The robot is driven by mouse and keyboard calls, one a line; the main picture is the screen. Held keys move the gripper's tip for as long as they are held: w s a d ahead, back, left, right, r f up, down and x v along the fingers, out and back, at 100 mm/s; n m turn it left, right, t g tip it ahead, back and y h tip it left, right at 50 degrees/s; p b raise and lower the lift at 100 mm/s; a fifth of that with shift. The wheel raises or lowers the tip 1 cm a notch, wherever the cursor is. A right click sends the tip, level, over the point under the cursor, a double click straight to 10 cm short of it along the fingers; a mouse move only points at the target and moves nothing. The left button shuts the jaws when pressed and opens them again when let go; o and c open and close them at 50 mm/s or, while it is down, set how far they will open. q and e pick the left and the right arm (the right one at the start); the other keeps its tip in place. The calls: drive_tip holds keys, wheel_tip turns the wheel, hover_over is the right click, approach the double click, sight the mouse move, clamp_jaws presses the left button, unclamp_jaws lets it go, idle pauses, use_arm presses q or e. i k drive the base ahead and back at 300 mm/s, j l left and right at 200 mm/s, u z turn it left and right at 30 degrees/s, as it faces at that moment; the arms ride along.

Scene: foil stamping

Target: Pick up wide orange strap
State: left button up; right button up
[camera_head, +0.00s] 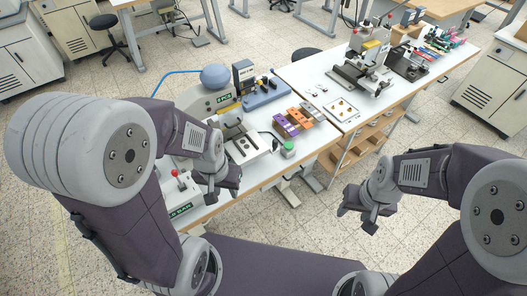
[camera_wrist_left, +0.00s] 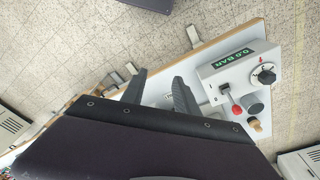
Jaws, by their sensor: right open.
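Orange and purple strap-like pieces lie side by side on the white table. An orange piece (camera_head: 298,116) lies next to a purple one (camera_head: 281,126); they are too small to tell which is the wide orange strap. My left gripper (camera_head: 217,193) is over the table's near-left edge, well to the left of and nearer than these pieces. Its fingers stand apart and empty in the left wrist view (camera_wrist_left: 159,90), where no strap shows. My right gripper (camera_head: 366,216) is open and empty over the floor, to the right of the table and nearer than the straps.
A green button box (camera_head: 288,149) stands just in front of the straps. A grey press with a blue dome (camera_head: 215,76) stands behind left. Another press (camera_head: 366,58) stands on the farther table.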

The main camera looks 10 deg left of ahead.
sight(305, 124)
drive_tip(key=i+l+u, duration=0.1)
drive_tip(key=i+l, duration=0.2)
drive_tip(key=i+l+u, duration=0.1)
drive_tip(key=i+l, duration=0.2)
drive_tip(key=l, duration=0.15)
drive_tip(key=i+l, duration=0.25)
drive_tip(key=l, duration=0.15)
drive_tip(key=i+l+u, duration=0.15)
drive_tip(key=l, duration=0.25)
drive_tip(key=i+l+u, duration=0.1)
drive_tip(key=i+l, duration=0.25)
drive_tip(key=l, duration=0.1)
